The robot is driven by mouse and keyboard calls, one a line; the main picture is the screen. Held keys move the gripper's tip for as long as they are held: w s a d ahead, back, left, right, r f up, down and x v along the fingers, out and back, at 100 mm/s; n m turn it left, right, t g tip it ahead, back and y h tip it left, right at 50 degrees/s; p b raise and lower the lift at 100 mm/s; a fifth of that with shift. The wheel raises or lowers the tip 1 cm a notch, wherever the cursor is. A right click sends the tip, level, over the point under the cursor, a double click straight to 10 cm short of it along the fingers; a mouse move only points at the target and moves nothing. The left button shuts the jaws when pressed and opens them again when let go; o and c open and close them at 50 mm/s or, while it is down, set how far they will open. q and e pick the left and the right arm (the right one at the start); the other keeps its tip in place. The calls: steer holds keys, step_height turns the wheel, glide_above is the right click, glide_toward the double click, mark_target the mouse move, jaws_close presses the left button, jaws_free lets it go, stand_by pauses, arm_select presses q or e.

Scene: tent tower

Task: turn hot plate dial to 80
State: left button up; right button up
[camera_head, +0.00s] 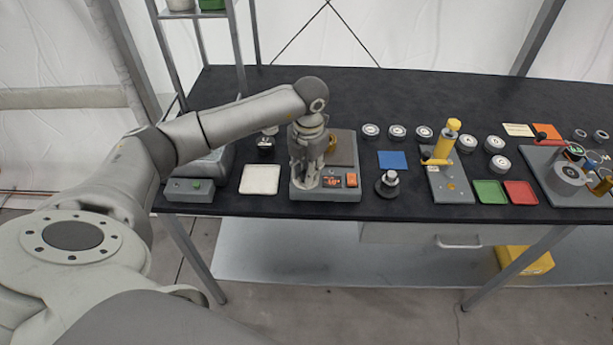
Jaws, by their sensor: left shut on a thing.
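The hot plate (345,194) is a grey box on the black table, left of the middle, with a brown top plate (341,148) at its back. A red lit display (331,182) and an orange switch (351,180) show on its front; the digits are too small to read surely. My left gripper (309,184) points down at the front left of the hot plate and is shut on the dial, which its fingers hide. My right gripper is not in view.
A white tray (260,179) and a grey device with a green button (190,186) stand to the left. A dark round-based weight (388,185), a blue pad (392,160) and a yellow-handled press (449,140) stand to the right. The table's back strip is clear.

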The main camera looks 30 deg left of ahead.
arm_select(q)
steer(key=m+b, duration=0.2)
steer(key=m, duration=0.1)
steer(key=shift+f, duration=0.15)
steer(key=shift+m+b, duration=0.85)
steer(key=shift+m, duration=0.15)
steer(key=shift+r, duration=0.2)
jaws_close()
steer(key=o, duration=1)
jaws_free()
steer(key=shift+o, duration=0.2)
step_height(320, 180, up, 12)
steer(key=shift+d, duration=0.2)
